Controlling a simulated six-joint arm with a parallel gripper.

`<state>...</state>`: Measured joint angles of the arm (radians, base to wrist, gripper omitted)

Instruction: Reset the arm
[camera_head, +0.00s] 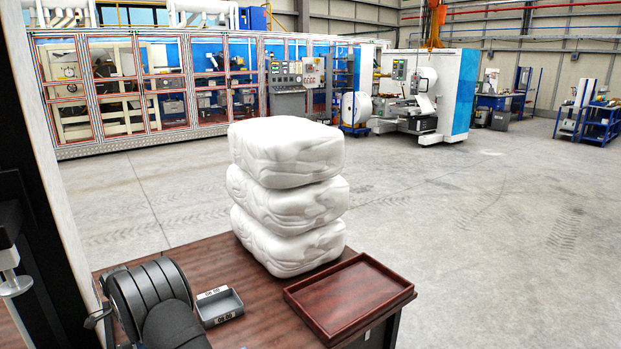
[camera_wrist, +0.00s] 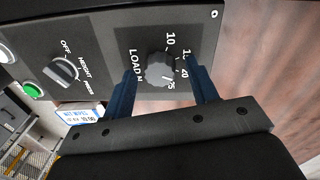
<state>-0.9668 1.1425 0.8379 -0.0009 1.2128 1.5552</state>
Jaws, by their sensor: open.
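In the wrist view my gripper (camera_wrist: 161,75) is open, its two blue fingers on either side of a dark ridged knob (camera_wrist: 157,68) marked LOAD. Small gaps show between knob and fingers in the picture. Numbers such as 10 and 20 ring the knob. I cannot tell how deep the fingertips reach beside it. The knob sits on a dark control panel (camera_wrist: 118,58). My gripper cannot be made out in the head view.
The panel also carries an OFF/HEIGHT selector (camera_wrist: 62,71) and a green button (camera_wrist: 33,90). In the head view a stack of three white wrapped bales (camera_head: 287,195), an empty red-brown tray (camera_head: 350,296) and a small grey bin (camera_head: 220,307) stand on a wooden table (camera_head: 262,325).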

